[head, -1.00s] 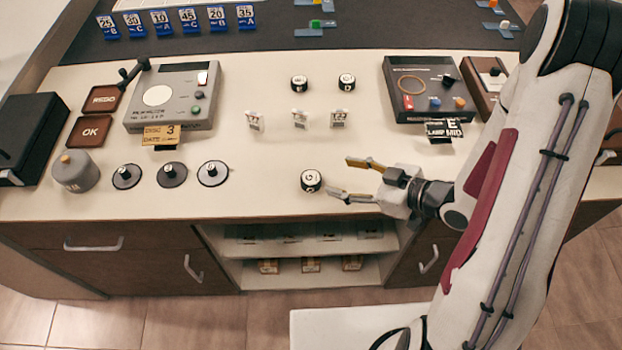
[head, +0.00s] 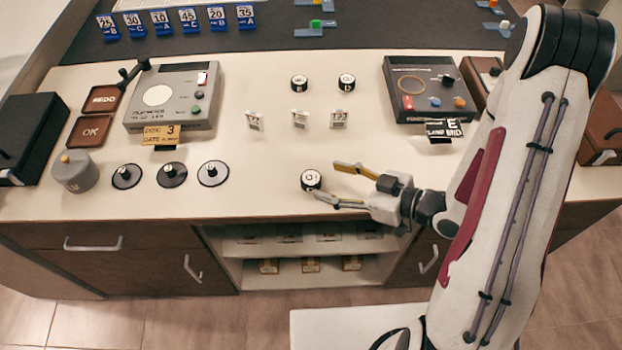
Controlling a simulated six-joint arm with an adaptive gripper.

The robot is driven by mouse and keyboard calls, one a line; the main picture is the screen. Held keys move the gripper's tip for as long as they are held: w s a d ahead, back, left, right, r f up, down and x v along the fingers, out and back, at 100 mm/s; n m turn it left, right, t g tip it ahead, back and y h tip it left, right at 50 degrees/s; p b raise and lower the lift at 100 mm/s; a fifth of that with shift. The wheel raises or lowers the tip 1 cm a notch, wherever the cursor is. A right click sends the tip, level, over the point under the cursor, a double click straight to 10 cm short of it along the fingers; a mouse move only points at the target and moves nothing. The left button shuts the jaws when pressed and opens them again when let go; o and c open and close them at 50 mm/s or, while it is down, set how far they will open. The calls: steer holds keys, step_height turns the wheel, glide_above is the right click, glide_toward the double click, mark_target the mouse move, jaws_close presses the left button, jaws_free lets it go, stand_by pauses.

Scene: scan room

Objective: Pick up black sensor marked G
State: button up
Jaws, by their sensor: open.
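The black sensor marked G (head: 311,179) is a small round black piece with a white top. It stands on the cream counter (head: 260,190) near its front edge. My gripper (head: 321,186) is open, with its fingers pointing left. The fingertips are right at the sensor's right side, one finger behind and one in front in the picture. The front fingertip overlaps the sensor's lower edge; I cannot tell whether it touches. Nothing is held.
A grey device (head: 172,98) is at left and a dark one (head: 431,90) at right. Several dark discs (head: 171,175) lie left of the sensor. Counter around it is clear.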

mark_target(314, 179)
steer(key=shift+w+a+f, duration=0.25)
steer(key=shift+w+a, duration=0.1)
steer(key=shift+a, duration=0.2)
steer(key=shift+s+x, duration=0.25)
steer(key=shift+x, duration=2.45)
steer(key=shift+f, duration=0.1)
steer(key=c, duration=1.3)
